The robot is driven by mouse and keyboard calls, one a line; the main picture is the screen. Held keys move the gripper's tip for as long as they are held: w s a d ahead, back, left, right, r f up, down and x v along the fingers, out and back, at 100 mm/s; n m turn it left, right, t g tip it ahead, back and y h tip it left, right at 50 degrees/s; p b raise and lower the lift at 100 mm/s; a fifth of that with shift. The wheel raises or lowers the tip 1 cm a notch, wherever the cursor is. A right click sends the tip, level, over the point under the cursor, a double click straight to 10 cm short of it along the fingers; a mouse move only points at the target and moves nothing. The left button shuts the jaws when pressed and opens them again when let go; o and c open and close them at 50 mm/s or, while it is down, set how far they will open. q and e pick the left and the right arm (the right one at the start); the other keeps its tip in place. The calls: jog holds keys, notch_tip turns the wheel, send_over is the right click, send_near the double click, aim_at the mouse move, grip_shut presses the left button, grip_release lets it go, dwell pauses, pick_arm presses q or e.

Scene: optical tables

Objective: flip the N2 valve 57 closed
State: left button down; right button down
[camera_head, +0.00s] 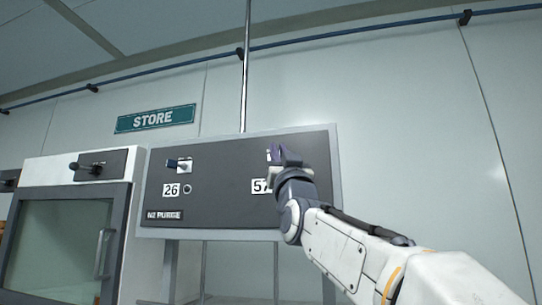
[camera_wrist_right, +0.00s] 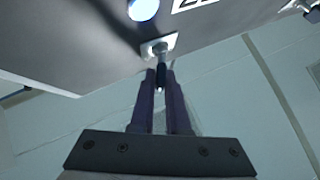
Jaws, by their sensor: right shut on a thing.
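The N2 valve 57 is on the dark panel (camera_head: 225,185), above its white "57" label (camera_head: 260,186). In the head view my right gripper (camera_head: 284,154) covers most of it. In the wrist view the valve's lever (camera_wrist_right: 161,70) sticks out from a small white plate (camera_wrist_right: 158,45), its dark tip between the fingers of my right gripper (camera_wrist_right: 161,84). The fingers are closed on the lever. My left gripper is not in view.
On the panel's left is another valve (camera_head: 180,165) with a dark blue handle and a "26" label (camera_head: 171,190). A "N2 PURGE" plate (camera_head: 164,215) sits below. A glass-fronted cabinet (camera_head: 70,235) stands at left. A thin vertical pipe (camera_head: 245,80) rises behind the panel.

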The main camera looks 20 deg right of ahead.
jog(key=shift+a+h, duration=0.1)
jog(key=shift+h, duration=0.4)
jog(key=m+g+h, duration=0.3)
jog(key=h, duration=0.3)
jog(key=w+a+m+g+h+p, duration=0.1)
jog(key=m+g+h, duration=0.2)
jog(key=h, duration=0.3)
jog(key=a+m+g+h+p, duration=0.1)
jog(key=m+g+h, duration=0.2)
jog(key=g+h, duration=0.2)
jog(key=shift+w+a+f+m+h, duration=0.1)
jog(key=shift+w+a+m+h, duration=0.2)
jog(key=shift+h, duration=0.2)
jog(key=shift+w+m+g+h, duration=0.2)
jog(key=shift+m+g+h, duration=0.9)
jog(key=shift+g, duration=0.9)
jog(key=shift+r, duration=0.2)
jog(key=c, duration=0.9)
grip_release()
jog(key=shift+f, duration=0.1)
